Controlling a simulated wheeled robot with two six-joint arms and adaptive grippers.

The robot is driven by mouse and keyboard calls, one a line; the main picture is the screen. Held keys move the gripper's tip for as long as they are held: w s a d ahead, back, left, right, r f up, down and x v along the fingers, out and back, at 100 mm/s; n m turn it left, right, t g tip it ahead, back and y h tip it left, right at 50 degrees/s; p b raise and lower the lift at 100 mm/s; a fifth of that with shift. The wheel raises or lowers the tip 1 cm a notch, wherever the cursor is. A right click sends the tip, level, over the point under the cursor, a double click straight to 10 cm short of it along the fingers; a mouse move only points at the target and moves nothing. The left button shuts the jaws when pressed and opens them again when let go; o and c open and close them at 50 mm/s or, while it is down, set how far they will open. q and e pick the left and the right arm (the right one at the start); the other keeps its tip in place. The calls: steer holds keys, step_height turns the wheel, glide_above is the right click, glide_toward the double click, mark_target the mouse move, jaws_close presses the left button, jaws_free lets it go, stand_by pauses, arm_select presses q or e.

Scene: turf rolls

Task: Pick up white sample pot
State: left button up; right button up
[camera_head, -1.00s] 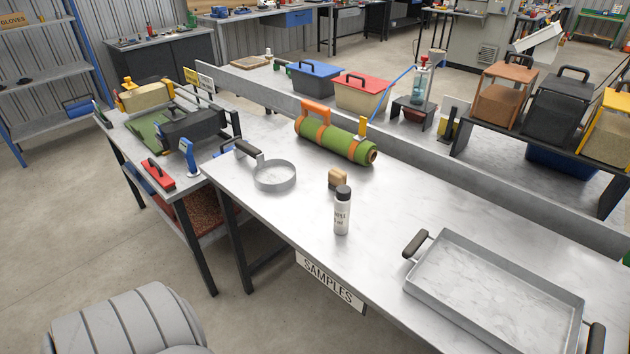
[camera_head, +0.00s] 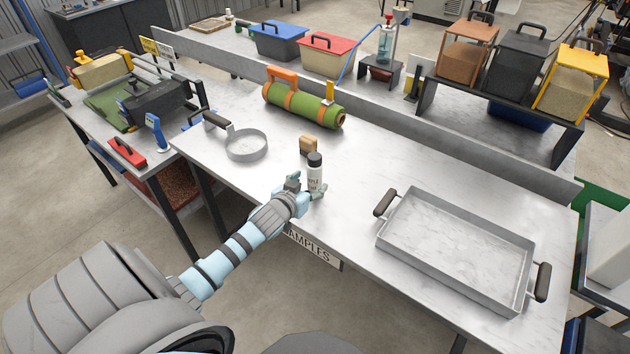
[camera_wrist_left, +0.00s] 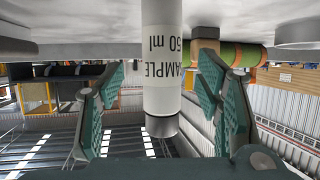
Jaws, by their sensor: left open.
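The pot's lower part is partly hidden by the gripper in the head view. My right gripper is not in view.
A small tan block (camera_head: 308,146) stands just behind the pot. A round grey pan (camera_head: 246,145) lies to the left, a green roll (camera_head: 303,106) behind. A large metal tray (camera_head: 455,248) takes up the right. The table between pot and tray is clear.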

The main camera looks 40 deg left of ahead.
mark_target(311, 179)
arm_select(q)
steer(key=b+x, duration=0.1)
steer(key=x, duration=0.4)
steer(key=shift+r, duration=0.25)
steer(key=shift+a+r, duration=0.1)
steer(key=c, duration=1.3)
steer(key=shift+r, duration=0.1)
